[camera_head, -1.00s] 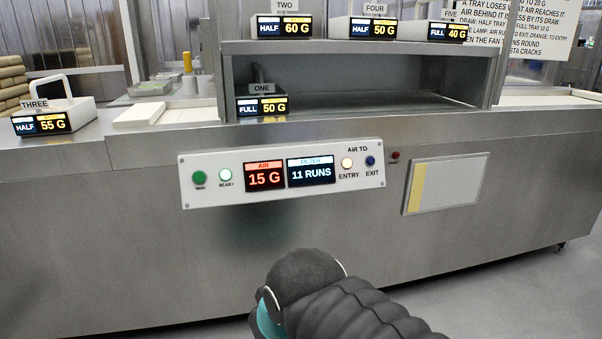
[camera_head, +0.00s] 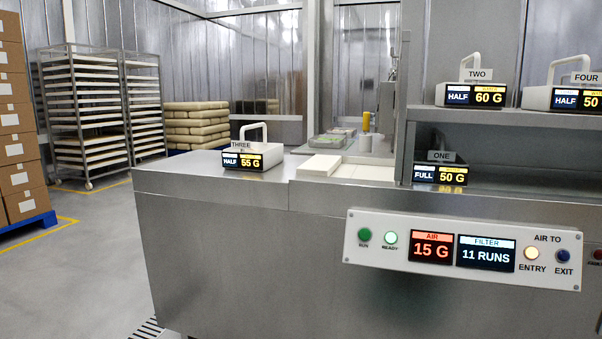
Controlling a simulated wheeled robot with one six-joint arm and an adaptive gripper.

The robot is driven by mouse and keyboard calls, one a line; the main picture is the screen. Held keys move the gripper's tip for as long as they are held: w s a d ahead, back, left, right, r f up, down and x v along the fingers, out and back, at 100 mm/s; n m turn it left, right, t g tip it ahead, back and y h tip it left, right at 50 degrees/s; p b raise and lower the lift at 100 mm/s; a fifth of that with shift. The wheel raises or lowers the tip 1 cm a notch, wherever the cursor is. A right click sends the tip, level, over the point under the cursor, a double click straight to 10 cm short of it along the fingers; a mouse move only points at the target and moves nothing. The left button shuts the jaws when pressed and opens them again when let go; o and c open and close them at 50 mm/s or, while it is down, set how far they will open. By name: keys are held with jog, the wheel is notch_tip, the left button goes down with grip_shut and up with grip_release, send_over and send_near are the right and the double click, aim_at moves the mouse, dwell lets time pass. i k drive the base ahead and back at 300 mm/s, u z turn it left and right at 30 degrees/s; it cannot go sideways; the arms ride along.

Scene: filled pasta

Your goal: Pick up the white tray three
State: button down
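White tray three (camera_head: 268,153) sits on the left end of the steel counter (camera_head: 200,171). It has an upright white loop handle on top, a sign reading THREE, and a front display reading HALF 55 G. It stands clear of other trays. My gripper is not in the head view now.
Trays two (camera_head: 478,88) and four (camera_head: 577,92) stand on the upper shelf at right; tray one (camera_head: 440,171) is below. A control panel (camera_head: 462,250) fronts the counter. Racks (camera_head: 90,110) and stacked boxes (camera_head: 18,130) stand at left. Floor left of the counter is open.

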aim_at(243, 156)
jog(key=u, duration=1.8)
jog(key=i, duration=2.4)
jog(key=z, duration=2.9)
